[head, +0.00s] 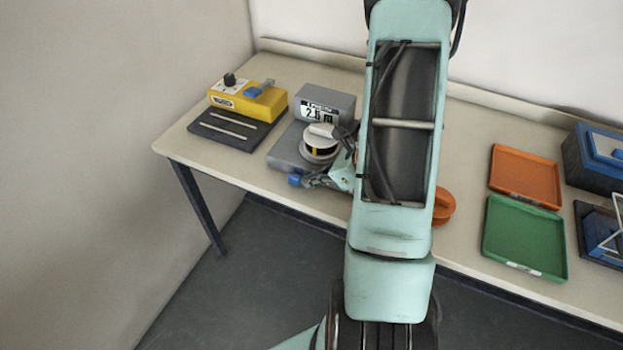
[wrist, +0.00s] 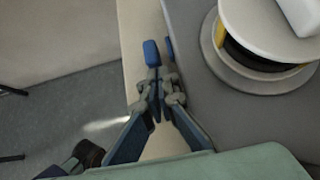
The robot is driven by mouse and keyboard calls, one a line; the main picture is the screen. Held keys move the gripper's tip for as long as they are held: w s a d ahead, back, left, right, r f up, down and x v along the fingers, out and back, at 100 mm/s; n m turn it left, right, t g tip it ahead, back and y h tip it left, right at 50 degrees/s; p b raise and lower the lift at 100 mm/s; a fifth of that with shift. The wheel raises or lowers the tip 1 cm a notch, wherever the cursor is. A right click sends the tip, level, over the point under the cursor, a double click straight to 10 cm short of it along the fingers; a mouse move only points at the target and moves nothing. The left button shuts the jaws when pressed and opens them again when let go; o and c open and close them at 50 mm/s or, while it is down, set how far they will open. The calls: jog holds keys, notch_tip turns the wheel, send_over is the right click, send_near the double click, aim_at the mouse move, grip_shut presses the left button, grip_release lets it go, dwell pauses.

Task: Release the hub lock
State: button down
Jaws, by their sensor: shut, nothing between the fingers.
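A white lever-like piece (head: 322,130), which looks like the hub lock, sits on top of a round spool (head: 320,148) on a grey machine (head: 287,152). In the wrist view the white piece (wrist: 302,14) is cut off at the top right, above the spool's pale flange (wrist: 255,30). My gripper (head: 295,180) is shut and empty at the machine's front edge, left of and apart from the spool. In the wrist view its blue fingertips (wrist: 160,52) lie along the machine's left edge. Whether they touch it cannot be told. My arm hides the machine's right side.
A yellow box (head: 248,98) with a black knob and blue lever stands at the back left, behind a dark plate (head: 215,138). Right of my arm are an orange ring (head: 443,206), an orange tray (head: 525,176), a green tray (head: 525,238) and a blue box (head: 590,165).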

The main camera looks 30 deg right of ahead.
aim_at(292, 174)
jog(key=w+a+b, duration=0.2)
jog(key=w, duration=0.1)
jog(key=shift+w+a+f, duration=0.15)
jog(key=shift+w+a, duration=0.15)
jog(key=shift+a, duration=0.1)
jog(key=shift+w+a+r, duration=0.2)
jog(key=v, duration=1.2)
jog(key=shift+s, duration=0.2)
jog(key=shift+f, duration=0.1)
